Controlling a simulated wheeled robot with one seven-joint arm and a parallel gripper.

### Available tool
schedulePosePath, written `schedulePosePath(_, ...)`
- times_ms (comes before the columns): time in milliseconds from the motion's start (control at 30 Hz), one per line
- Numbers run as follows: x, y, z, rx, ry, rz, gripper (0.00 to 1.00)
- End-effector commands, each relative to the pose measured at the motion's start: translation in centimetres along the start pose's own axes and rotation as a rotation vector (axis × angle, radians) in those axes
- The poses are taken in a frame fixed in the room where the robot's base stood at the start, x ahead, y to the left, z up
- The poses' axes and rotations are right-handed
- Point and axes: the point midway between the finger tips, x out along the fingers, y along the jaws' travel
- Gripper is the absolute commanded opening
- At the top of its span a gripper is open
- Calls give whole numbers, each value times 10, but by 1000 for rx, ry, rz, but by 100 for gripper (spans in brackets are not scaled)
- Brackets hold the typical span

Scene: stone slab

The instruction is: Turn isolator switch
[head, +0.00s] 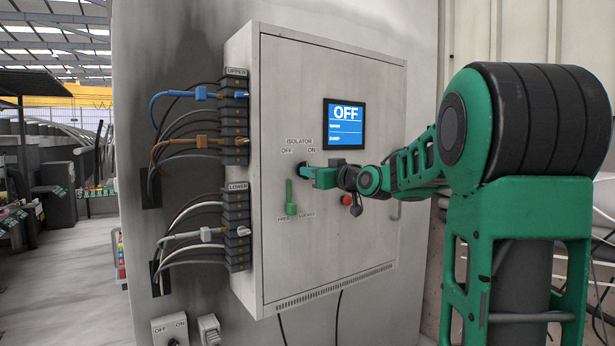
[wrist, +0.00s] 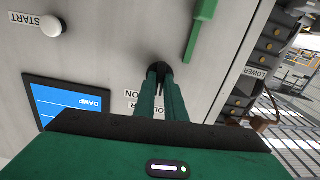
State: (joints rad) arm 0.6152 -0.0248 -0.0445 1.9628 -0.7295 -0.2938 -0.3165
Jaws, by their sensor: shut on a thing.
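The isolator switch (wrist: 157,68) is a dark round knob on the front of a grey cabinet (head: 330,245). In the head view it sits under the ISOLATOR label, between OFF and ON, and is mostly hidden by my gripper (head: 305,172). My gripper's green fingers, also in the wrist view (wrist: 161,82), are shut on the knob from the front. The knob's pointing direction cannot be made out. The cabinet's screen (head: 344,123) reads OFF.
A green lever (head: 291,197) stands upright below the switch, above a FREE/LOCKED label; it is close to my fingers in the wrist view (wrist: 203,38). A red button (head: 347,200) is to the right. Cables plug into terminal blocks (head: 236,122) on the cabinet's left side.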

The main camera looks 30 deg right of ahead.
Motion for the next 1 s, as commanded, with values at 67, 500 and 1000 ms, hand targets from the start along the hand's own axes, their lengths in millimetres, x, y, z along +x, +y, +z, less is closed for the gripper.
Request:
schedulePosePath(67, 1, -4, 4, 76, -9, -8, 0)
schedulePosePath(500, 1, -5, 5, 482, -12, -7, 0)
schedulePosePath(1000, 1, -3, 6, 756, -14, -4, 0)
